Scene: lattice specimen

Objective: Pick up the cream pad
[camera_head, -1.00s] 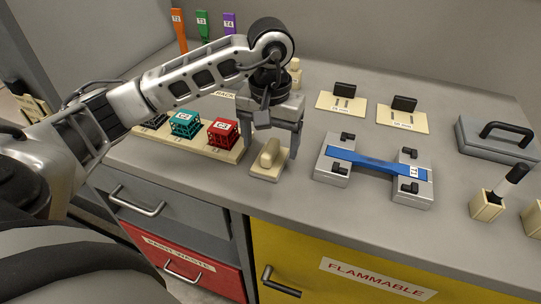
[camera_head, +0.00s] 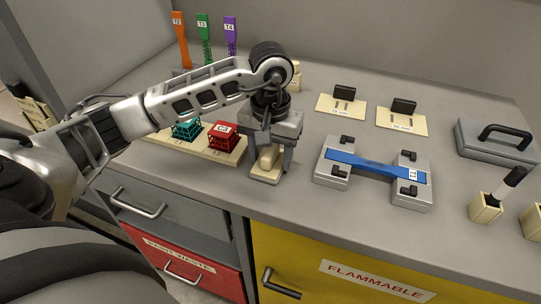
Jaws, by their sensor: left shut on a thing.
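The cream pad (camera_head: 267,161) is a small rounded block on a cream base plate (camera_head: 266,179) near the front edge of the bench. My left gripper (camera_head: 269,160) is over it from above, with its fingers closed on the pad's sides. The pad still appears to be at its base; whether there is any gap under it cannot be told. The fingers and the gripper body hide part of the pad. My right gripper is not in view.
Left of the gripper, a cream rack holds a red lattice cube (camera_head: 222,135) and a teal one (camera_head: 187,129). Right of it, a blue strip (camera_head: 376,166) lies in two grey clamps. Colored upright specimens (camera_head: 205,40) stand behind the arm. Some bench between pad and clamps is clear.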

